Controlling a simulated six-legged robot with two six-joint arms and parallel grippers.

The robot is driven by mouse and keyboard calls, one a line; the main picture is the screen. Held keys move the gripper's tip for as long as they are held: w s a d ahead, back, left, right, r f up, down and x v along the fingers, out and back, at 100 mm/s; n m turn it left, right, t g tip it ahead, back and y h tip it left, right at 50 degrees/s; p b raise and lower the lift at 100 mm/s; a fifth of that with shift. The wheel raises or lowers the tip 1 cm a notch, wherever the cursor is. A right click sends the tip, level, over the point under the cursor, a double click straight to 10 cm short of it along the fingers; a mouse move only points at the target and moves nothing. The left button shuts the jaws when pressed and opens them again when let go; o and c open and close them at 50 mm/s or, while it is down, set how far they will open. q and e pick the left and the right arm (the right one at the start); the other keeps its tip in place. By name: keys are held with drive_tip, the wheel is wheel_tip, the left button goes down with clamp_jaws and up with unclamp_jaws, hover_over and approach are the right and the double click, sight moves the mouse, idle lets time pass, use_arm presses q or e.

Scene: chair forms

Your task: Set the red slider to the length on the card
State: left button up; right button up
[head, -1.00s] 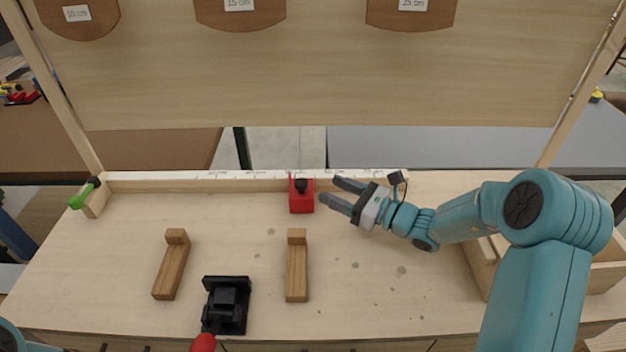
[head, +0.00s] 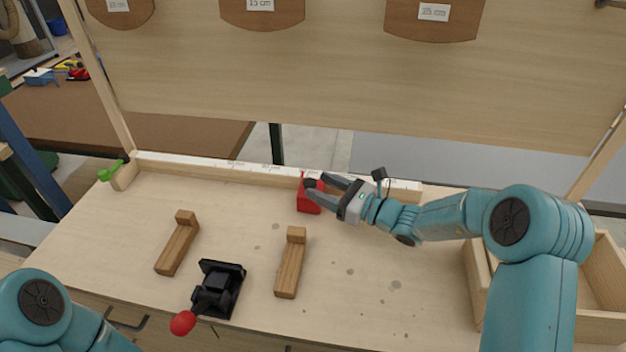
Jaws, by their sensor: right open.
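The red slider (head: 310,202) sits against the white ruler rail (head: 240,172) at the back of the bench, with a black knob on top. My right gripper (head: 316,191) is open at the slider, its fingers pointing left and partly covering the slider and knob; I cannot tell whether they touch it. Of my left arm only a teal link shows at the lower left; its gripper is out of view. Brown forms with cards hang on the board above: one reads 15 cm (head: 261,5), another looks like 25 cm (head: 434,12), and the left card (head: 118,5) is blurred.
A black toggle clamp with a red tip (head: 220,288) stands at the front. Two wooden stop blocks (head: 178,243) (head: 291,263) lie behind and beside it. A green-handled piece (head: 111,171) is at the rail's left end. A wooden box (head: 600,285) is at right.

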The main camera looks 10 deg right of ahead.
sight(315, 185)
drive_tip(key=shift+x, duration=2.1)
drive_tip(key=shift+f, duration=0.1)
drive_tip(key=shift+c, duration=0.3)
clamp_jaws()
drive_tip(key=shift+w+a, duration=0.15)
drive_tip(key=shift+a, duration=0.2)
drive_tip(key=w+a+b, duration=0.1)
drive_tip(key=a, duration=0.1)
drive_tip(key=w+a+b, duration=0.1)
drive_tip(key=a, duration=0.1)
drive_tip(key=a+b, duration=0.1)
drive_tip(key=a, duration=0.1)
drive_tip(key=shift+w+a, duration=0.25)
drive_tip(key=shift+w, duration=0.15)
drive_tip(key=shift+w+a, duration=0.15)
drive_tip(key=shift+a, duration=0.15)
drive_tip(key=shift+r, duration=0.25)
